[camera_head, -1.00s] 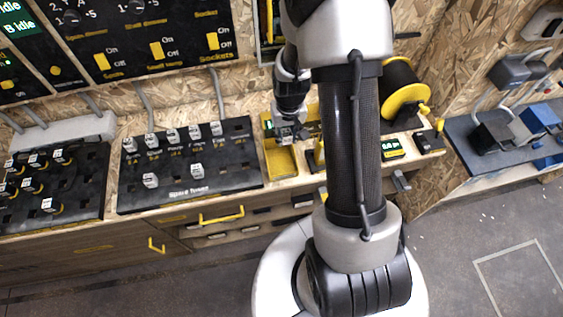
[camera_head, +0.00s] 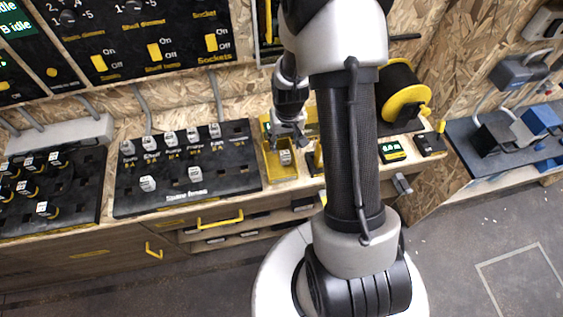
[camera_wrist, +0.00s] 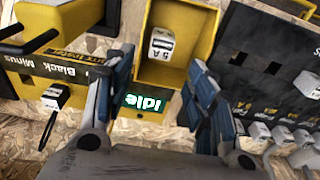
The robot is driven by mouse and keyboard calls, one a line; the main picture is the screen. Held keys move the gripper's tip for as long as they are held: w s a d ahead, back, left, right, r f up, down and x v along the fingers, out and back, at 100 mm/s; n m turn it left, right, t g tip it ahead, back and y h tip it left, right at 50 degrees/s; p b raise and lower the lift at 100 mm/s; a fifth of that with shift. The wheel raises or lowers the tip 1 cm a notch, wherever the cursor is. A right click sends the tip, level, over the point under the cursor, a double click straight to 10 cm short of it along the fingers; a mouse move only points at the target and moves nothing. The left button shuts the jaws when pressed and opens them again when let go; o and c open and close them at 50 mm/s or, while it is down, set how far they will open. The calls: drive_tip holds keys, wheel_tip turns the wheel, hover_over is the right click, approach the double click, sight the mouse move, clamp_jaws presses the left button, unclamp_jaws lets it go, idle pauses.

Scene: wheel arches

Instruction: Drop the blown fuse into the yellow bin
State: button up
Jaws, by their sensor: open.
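The yellow bin (camera_head: 271,160) stands on the bench to the right of the black fuse board. A pale fuse (camera_head: 285,157) lies inside it. In the wrist view the fuse (camera_wrist: 161,43) reads "5 A" and rests on the floor of the bin (camera_wrist: 203,20), apart from my fingers. My gripper (camera_head: 285,138) is above the bin. In the wrist view my gripper (camera_wrist: 162,75) shows its blue-grey fingers spread wide with nothing between them. Whether the fuse is blown cannot be seen.
The fuse board (camera_head: 235,165) holds several spare fuses. Another black board (camera_head: 85,205) with fuses is at the far left. A black-and-yellow spool (camera_head: 405,92) and a meter with a green display (camera_head: 392,150) are right of my arm. A green "Idle" display (camera_wrist: 145,103) is beside the bin.

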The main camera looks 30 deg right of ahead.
wheel_tip(320, 180, up, 12)
drive_tip(key=s, duration=0.1)
drive_tip(key=shift+s+a, duration=0.2)
idle(0.3)
drive_tip(key=s+a+r+n+t, duration=0.1)
drive_tip(key=s+a+r, duration=0.2)
drive_tip(key=r, duration=0.3)
drive_tip(key=s+a+r+t, duration=0.1)
drive_tip(key=s+a+r, duration=0.25)
drive_tip(key=r, duration=0.25)
drive_tip(key=s+a+r+n, duration=0.1)
drive_tip(key=s+a+r, duration=0.1)
drive_tip(key=s, duration=0.4)
drive_tip(key=s+a+r+n+t, duration=0.1)
drive_tip(key=s+a+r, duration=0.2)
drive_tip(key=s, duration=0.2)
drive_tip(key=shift+s+a, duration=0.25)
drive_tip(key=shift+s, duration=0.15)
